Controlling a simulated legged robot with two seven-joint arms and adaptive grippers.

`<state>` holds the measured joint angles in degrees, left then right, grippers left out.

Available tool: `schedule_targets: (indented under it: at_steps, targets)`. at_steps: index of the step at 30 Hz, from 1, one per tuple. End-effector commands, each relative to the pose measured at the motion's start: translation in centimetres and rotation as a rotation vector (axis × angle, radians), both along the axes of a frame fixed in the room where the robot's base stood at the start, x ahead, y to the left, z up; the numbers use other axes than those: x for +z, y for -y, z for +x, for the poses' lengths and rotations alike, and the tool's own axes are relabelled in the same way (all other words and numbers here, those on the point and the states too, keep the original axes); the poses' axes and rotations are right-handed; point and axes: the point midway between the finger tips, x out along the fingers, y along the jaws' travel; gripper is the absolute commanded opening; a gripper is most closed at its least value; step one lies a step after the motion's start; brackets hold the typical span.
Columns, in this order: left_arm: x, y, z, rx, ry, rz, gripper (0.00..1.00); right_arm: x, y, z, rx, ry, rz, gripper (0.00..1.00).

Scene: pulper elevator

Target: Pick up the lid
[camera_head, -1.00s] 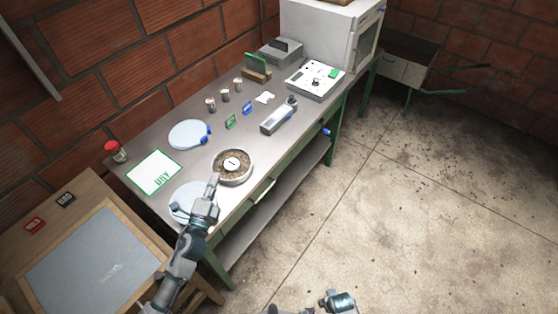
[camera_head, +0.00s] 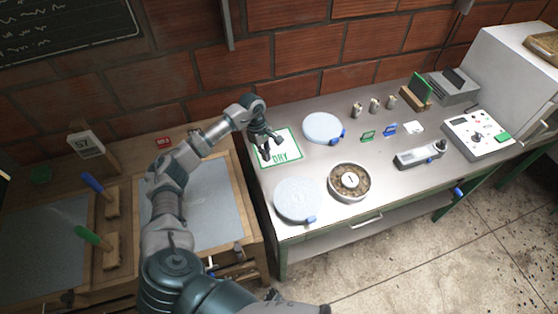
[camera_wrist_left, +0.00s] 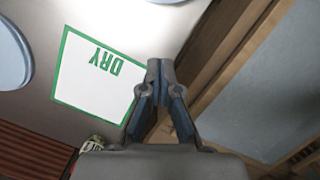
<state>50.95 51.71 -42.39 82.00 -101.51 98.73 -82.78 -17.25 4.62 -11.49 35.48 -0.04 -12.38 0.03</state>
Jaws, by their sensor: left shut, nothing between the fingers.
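Two pale-blue round discs with blue tabs, which look like lids, lie flat on the metal table: one at the back (camera_head: 323,127), one nearer the front edge (camera_head: 297,199). A round tin (camera_head: 333,192) with brown grainy contents and a white round piece in its middle stands right of the front disc. My left gripper (camera_head: 268,154) is over the white DRY card, left of both discs and apart from them. In the left wrist view its fingertips (camera_wrist_left: 160,63) meet with nothing between them, and part of a disc (camera_wrist_left: 10,55) shows at the left edge. My right gripper is not in view.
The green-edged DRY card (camera_head: 288,157) lies on the table. Several small metal cylinders (camera_head: 374,105), a grey device (camera_head: 420,155) and a white panel box (camera_head: 477,135) stand to the right. A wooden bench with a framed screen (camera_head: 215,210) adjoins on the left.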

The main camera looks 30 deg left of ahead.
Motion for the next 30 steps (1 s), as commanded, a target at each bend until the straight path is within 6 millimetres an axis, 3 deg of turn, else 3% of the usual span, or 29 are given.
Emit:
schedule_targets:
  at_steps: [12, 19, 30]
  targets:
    - [-8.4, 2.2, -0.5, 0.001, -0.003, -0.003, 0.0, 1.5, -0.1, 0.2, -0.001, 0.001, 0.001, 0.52]
    - [-7.9, 5.7, -1.2, -0.001, 0.001, 0.0, 0.0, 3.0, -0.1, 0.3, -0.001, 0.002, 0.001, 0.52]
    - [-8.3, 5.8, -1.3, 0.002, 0.001, -0.004, 0.0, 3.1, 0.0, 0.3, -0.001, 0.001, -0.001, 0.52]
